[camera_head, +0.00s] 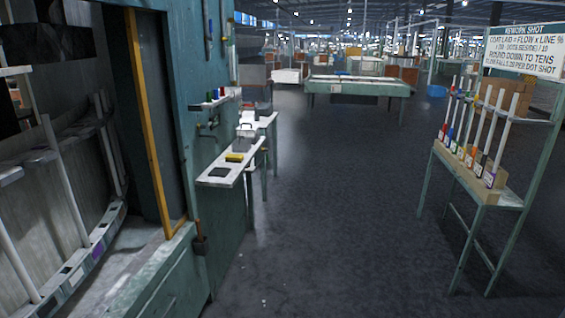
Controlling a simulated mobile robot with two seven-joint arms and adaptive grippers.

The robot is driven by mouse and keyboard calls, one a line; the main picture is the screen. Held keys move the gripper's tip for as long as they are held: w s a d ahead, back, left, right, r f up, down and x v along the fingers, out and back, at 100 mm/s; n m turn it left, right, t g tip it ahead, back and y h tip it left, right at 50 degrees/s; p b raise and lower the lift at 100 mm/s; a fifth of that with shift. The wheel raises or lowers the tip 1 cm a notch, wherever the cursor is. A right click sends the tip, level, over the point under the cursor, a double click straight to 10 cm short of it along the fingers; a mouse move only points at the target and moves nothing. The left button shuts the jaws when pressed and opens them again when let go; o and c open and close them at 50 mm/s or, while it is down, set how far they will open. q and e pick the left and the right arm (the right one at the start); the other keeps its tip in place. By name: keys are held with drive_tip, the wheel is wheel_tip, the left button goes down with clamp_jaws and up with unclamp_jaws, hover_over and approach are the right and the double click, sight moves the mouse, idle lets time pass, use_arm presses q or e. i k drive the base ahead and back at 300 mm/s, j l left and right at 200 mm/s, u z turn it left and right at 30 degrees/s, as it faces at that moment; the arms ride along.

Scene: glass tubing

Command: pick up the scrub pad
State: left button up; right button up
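On a narrow white shelf (249,160) along the green wall lie a small yellow block (234,157) and, nearer, a flat dark grey piece (219,172). Either could be the scrub pad; they are too small to tell which. Both lie flat, apart from each other, with nothing gripping them. Neither of my grippers shows in the head view.
A green booth with white tubes (64,180) and an orange post (148,120) stands at the left. A rack of tubes (482,135) with a sign (524,50) stands at the right. A green table (358,86) is farther back. The dark floor (335,200) between is clear.

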sight(230, 158)
drive_tip(key=i, duration=0.85)
drive_tip(key=i+u, duration=0.1)
drive_tip(key=i, duration=0.75)
